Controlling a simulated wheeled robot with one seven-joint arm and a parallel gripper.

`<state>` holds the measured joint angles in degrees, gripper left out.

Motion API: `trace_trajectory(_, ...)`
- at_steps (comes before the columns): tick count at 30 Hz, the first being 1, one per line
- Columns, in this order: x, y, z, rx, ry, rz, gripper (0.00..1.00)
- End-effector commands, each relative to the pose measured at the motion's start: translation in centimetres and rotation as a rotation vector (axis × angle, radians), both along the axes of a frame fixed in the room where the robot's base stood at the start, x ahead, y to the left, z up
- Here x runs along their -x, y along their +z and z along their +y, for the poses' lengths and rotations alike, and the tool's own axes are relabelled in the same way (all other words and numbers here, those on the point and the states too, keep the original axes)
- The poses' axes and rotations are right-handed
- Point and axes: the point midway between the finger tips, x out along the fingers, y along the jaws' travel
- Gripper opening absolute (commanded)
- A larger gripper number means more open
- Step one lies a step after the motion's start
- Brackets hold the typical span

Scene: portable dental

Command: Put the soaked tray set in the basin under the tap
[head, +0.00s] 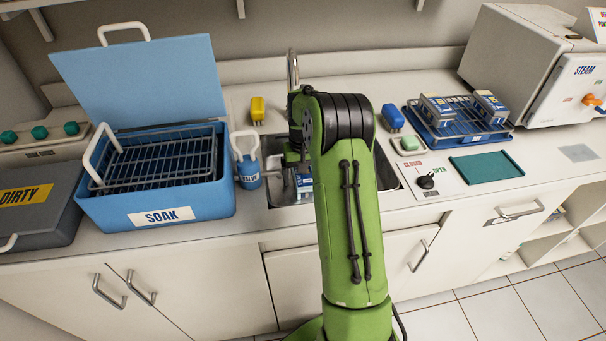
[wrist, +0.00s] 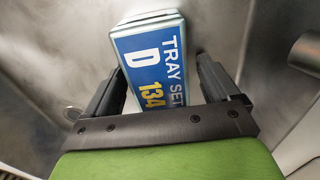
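The tray set (wrist: 153,65), a block with a blue label reading "TRAY SET D 134", is between the two fingers of my gripper (wrist: 160,80) in the wrist view. One finger lies along each side, and I cannot tell whether they press on it. In the head view a bit of the tray set (head: 304,184) shows inside the steel basin (head: 279,192), left of my arm. I cannot tell whether it rests on the basin floor. The tap (head: 292,68) rises behind the basin, partly covered by my arm. My gripper is mostly hidden there.
The open blue SOAK tub (head: 165,212) with an empty wire rack stands left of the basin. A blue-white cup (head: 248,172) sits between them. Right are a tap switch panel (head: 427,180), a blue rack with tray sets (head: 462,138), a green mat (head: 486,166) and a steam steriliser (head: 520,62).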

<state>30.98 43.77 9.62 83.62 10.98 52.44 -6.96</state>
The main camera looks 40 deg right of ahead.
Motion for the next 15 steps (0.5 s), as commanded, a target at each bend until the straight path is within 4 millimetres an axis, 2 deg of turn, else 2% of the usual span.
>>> trace_trajectory(5, 0.0, 0.1, 0.0, 0.0, 0.0, 0.0, 0.88)
trace_trajectory(8, 0.0, 0.8, 0.0, 0.001, 0.0, -0.002, 0.88)
trace_trajectory(11, -0.1, 3.0, 0.0, 0.002, 0.0, -0.004, 0.88)
trace_trajectory(15, -0.1, 7.0, 0.0, 0.004, 0.001, -0.005, 0.88)
